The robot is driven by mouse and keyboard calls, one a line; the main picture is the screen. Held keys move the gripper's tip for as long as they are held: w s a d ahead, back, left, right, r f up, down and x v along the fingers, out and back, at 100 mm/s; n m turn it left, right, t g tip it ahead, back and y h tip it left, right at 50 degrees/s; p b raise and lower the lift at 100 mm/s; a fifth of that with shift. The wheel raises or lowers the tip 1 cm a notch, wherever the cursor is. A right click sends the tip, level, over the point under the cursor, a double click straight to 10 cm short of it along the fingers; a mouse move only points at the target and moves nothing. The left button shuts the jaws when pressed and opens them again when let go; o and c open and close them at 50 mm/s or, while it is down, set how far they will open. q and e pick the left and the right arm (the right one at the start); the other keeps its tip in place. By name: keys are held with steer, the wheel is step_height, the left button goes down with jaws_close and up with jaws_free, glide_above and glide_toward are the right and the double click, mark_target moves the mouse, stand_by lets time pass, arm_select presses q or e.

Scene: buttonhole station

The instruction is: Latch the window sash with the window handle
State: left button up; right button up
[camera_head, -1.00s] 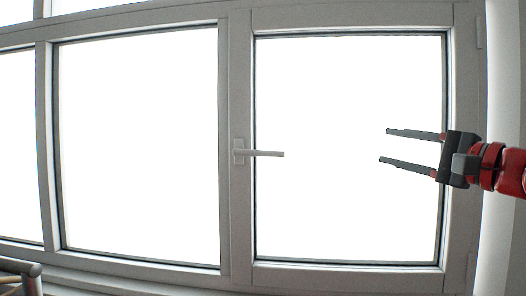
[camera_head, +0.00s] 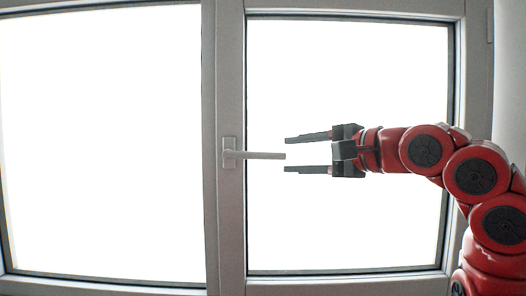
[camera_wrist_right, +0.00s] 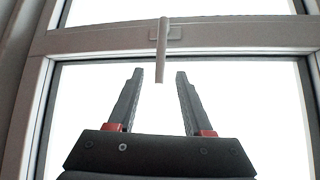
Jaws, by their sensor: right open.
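The window handle (camera_head: 256,155) sticks out horizontally to the right from its plate on the left stile of the window sash (camera_head: 231,215). It also shows in the right wrist view (camera_wrist_right: 161,62), with its free end near the gap between the fingertips. The sash appears level with its frame in the head view. My right gripper (camera_head: 287,155) is open, its two fingertips just above and below the handle's free end, and the fingers (camera_wrist_right: 157,80) hold nothing. I cannot tell whether they touch the handle. My left gripper is not in view.
A fixed pane (camera_head: 100,150) lies left of the sash, with a grey post between them. The bright glass (camera_head: 350,80) fills the sash behind my right arm. The wall (camera_head: 508,90) stands at the right edge. No loose objects show.

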mark_target(268, 154)
steer(key=p+x, duration=0.1)
steer(key=x, duration=0.5)
steer(key=shift+a+r+p, duration=0.1)
steer(key=shift+r+p, duration=0.1)
steer(key=shift+p, duration=0.2)
steer(key=shift+w+a+f+p, duration=0.1)
steer(key=shift+w+a+p, duration=0.2)
steer(key=shift+w+a, duration=0.2)
steer(key=shift+w+a+f, duration=0.25)
steer(key=shift+w+a, duration=0.25)
steer(key=shift+s+d, duration=0.1)
steer(key=shift+d, duration=0.05)
steer(key=shift+c, duration=1.4)
jaws_close()
